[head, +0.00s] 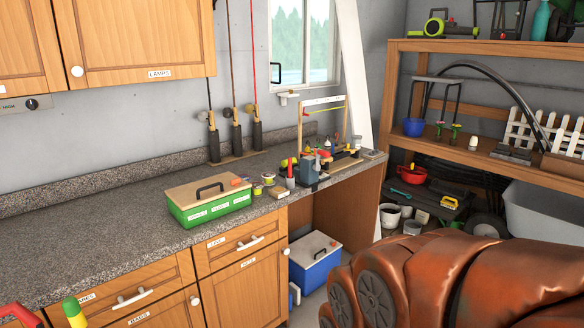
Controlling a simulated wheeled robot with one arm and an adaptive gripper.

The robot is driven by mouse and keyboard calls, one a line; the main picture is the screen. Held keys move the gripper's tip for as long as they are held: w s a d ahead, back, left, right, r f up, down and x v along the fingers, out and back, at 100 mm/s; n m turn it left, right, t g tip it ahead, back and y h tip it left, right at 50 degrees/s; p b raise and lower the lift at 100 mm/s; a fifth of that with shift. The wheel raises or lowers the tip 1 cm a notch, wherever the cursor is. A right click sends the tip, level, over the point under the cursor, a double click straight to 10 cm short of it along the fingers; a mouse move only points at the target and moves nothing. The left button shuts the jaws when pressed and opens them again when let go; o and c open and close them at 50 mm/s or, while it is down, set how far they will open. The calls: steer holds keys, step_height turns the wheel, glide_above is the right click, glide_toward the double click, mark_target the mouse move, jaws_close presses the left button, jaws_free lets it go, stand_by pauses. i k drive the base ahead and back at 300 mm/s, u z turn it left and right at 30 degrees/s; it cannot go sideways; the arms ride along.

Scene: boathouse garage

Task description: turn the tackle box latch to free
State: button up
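A green box with a tan lid and a black handle (210,207) stands closed on the granite counter and looks like the tackle box. White labels are on its front, too small to read surely. A small orange-red piece (236,182) sits at the right end of its lid. I cannot tell whether this is the latch or how it is turned. My gripper is not in view, and nothing touches the box.
Small tins (268,178) and a cluttered tool stand (318,165) are right of the box. Fishing rods (236,138) stand behind. The counter (90,235) is clear on the left. A blue box (315,265) is below. A large rust-brown shape blocks the lower right.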

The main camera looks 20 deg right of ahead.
mark_target(235, 182)
steer(key=z, duration=0.25)
steer(key=i, duration=1.45)
steer(key=u, duration=0.8)
steer(key=i, duration=0.2)
steer(key=u, duration=0.35)
